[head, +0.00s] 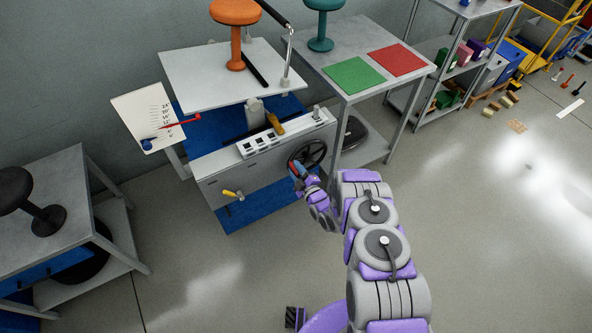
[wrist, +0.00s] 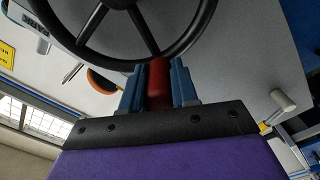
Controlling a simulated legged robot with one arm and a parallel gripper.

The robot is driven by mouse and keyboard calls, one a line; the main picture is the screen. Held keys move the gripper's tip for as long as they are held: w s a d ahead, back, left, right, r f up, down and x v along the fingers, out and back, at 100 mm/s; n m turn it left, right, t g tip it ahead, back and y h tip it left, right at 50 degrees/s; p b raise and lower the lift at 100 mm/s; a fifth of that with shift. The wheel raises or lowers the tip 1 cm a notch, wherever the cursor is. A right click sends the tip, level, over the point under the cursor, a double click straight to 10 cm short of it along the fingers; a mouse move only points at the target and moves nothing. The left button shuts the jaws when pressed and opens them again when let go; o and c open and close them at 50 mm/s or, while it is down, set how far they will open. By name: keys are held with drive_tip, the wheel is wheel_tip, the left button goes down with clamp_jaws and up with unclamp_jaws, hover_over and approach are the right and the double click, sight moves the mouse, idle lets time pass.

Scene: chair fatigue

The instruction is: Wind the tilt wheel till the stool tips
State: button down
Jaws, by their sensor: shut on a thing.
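The black tilt wheel (head: 307,153) is on the front panel of the grey test machine (head: 262,158). It fills the top of the wrist view (wrist: 190,42), where its rim and spokes show. My gripper (head: 297,169) is at the wheel's lower left rim. In the wrist view its blue fingers (wrist: 159,88) are shut on a red handle (wrist: 158,82) at the rim. The orange stool (head: 236,40) stands upright on the machine's pale platform (head: 195,75). A black bar lies on the platform beside its base.
A white scale board (head: 140,105) with a red pointer stands left of the machine. A yellow-handled lever (head: 232,194) sticks out of the panel lower left. A table with green (head: 354,75) and red (head: 398,60) mats and a teal stool (head: 322,22) is at right.

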drive_tip(key=shift+d+r+m+p, duration=0.15)
drive_tip(key=shift+r+m+p, duration=0.35)
drive_tip(key=shift+p, duration=0.15)
drive_tip(key=shift+w+d+r+m+p, duration=0.3)
drive_tip(key=shift+m+p, duration=0.2)
drive_tip(key=shift+m, duration=0.2)
drive_tip(key=shift+a, duration=0.1)
drive_tip(key=c, duration=0.9)
unclamp_jaws()
drive_tip(key=shift+o, duration=0.2)
drive_tip(key=shift+s, duration=0.15)
drive_tip(key=p+v, duration=0.4)
drive_tip(key=v, duration=1.3)
